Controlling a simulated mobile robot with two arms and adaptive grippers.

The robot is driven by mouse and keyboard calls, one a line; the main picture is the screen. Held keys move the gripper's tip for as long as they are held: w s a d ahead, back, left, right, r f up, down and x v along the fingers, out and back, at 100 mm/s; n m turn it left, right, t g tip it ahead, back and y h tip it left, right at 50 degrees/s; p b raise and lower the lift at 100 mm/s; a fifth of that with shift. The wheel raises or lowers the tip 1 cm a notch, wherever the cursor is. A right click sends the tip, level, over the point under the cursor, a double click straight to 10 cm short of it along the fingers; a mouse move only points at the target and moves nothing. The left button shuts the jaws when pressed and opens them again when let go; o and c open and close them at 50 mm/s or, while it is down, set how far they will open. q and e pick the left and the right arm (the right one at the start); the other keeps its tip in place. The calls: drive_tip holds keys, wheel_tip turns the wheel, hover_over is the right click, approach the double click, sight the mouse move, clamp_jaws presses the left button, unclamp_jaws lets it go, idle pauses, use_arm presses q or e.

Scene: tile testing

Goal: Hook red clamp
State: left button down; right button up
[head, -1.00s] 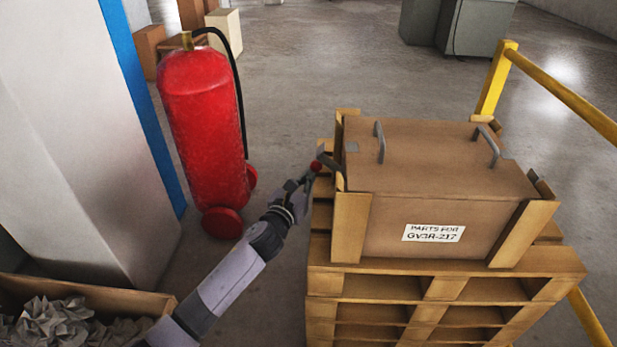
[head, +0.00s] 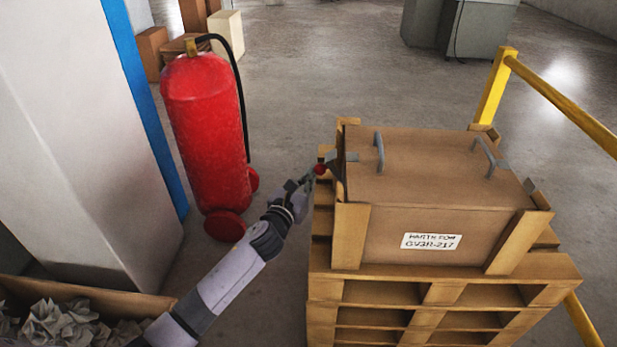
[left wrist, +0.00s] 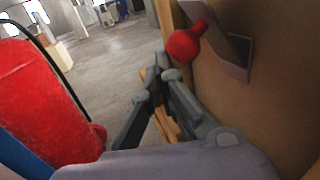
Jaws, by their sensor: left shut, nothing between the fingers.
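The red clamp has a round red knob (head: 320,169) and grey metal parts at the left side of a brown wooden crate (head: 385,225). In the left wrist view the red knob (left wrist: 183,46) hangs beside the crate's side wall, next to a grey plate (left wrist: 233,70). My left gripper (head: 309,177) is shut and empty, just left of and slightly below the knob. In the left wrist view its fingertips (left wrist: 163,65) are together, a little left of and below the knob. Whether they touch it I cannot tell. My right gripper is not in view.
The crate stands on stacked wooden pallets (head: 375,273). A red fire extinguisher (head: 205,140) stands left of my left arm, near a white pillar (head: 75,120). A box of crumpled paper (head: 150,303) is at lower left. A yellow rail (head: 565,103) runs at right.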

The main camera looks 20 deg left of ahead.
use_arm(q)
drive_tip(key=shift+r, duration=0.35)
drive_tip(key=r+p, duration=0.2)
drive_tip(key=shift+w+d+r+p, duration=0.1)
drive_tip(key=shift+d+r+p, duration=0.2)
drive_tip(key=shift+d+p, duration=0.1)
idle(0.6)
drive_tip(key=shift+w+d+r+p, duration=0.1)
drive_tip(key=shift+d+r+p, duration=0.25)
drive_tip(key=shift+r+p, duration=0.15)
drive_tip(key=s+a, duration=0.1)
drive_tip(key=s+p, duration=0.1)
drive_tip(key=s+a+r+p, duration=0.1)
drive_tip(key=s, duration=0.1)
drive_tip(key=shift+a, duration=0.3)
